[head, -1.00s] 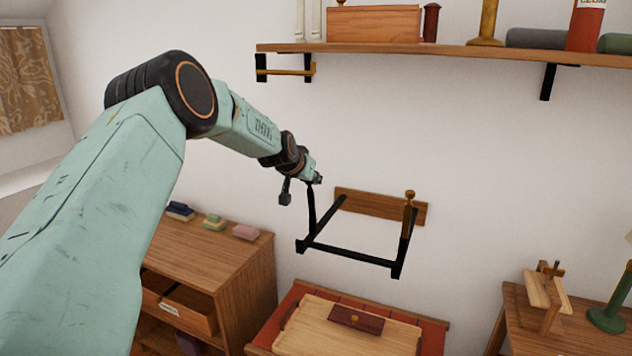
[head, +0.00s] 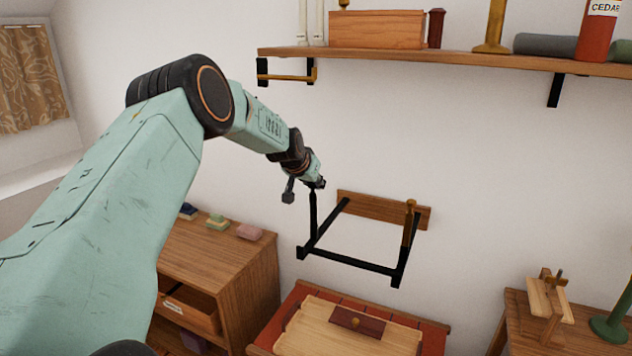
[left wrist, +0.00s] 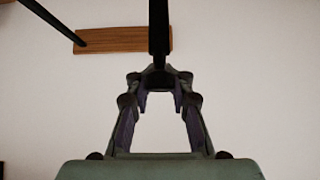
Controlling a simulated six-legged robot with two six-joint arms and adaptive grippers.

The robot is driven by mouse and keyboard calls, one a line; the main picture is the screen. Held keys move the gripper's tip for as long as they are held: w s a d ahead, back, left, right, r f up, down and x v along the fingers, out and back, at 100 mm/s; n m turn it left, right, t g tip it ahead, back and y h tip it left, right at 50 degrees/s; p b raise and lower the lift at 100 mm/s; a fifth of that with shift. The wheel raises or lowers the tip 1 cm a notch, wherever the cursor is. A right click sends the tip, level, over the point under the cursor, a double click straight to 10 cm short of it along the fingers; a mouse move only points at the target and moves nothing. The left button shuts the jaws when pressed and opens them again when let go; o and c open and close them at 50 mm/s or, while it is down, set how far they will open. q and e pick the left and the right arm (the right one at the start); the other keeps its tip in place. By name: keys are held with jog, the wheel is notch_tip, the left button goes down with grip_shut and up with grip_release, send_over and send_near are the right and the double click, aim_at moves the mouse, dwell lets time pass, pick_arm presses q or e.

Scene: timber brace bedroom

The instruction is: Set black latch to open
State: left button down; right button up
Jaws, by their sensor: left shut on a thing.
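The black latch (head: 313,217) is a thin dark upright bar at the left front corner of a black wall bracket (head: 350,258). It stands about vertical in the head view. My left gripper (head: 318,185) is at the top of this bar, and its jaws are shut on it. In the left wrist view the dark bar (left wrist: 158,28) runs down between the fingertips (left wrist: 159,84) of the left gripper. The jaws hide the gripped end. My right gripper is not in view.
The bracket's wooden wall plate (head: 368,206) is behind. A loaded shelf (head: 440,56) is above, a chest with a tray (head: 300,335) below. The wall between is clear.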

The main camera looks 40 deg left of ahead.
pick_arm(q)
jog(key=shift+r, duration=0.1)
dwell(0.3)
jog(key=c, duration=1.8)
grip_release()
jog(key=o, duration=0.6)
jog(key=shift+s+d+r, duration=0.1)
jog(key=shift+s+r, duration=0.05)
jog(key=shift+s, duration=0.15)
jog(key=shift+o, duration=0.3)
jog(key=shift+w, duration=0.15)
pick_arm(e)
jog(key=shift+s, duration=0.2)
pick_arm(q)
jog(key=shift+w+f, duration=0.1)
jog(key=shift+f, duration=0.1)
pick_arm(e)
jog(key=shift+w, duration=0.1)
pick_arm(q)
jog(key=shift+v, duration=1.4)
jog(key=v, duration=0.9)
jog(key=shift+r, duration=0.2)
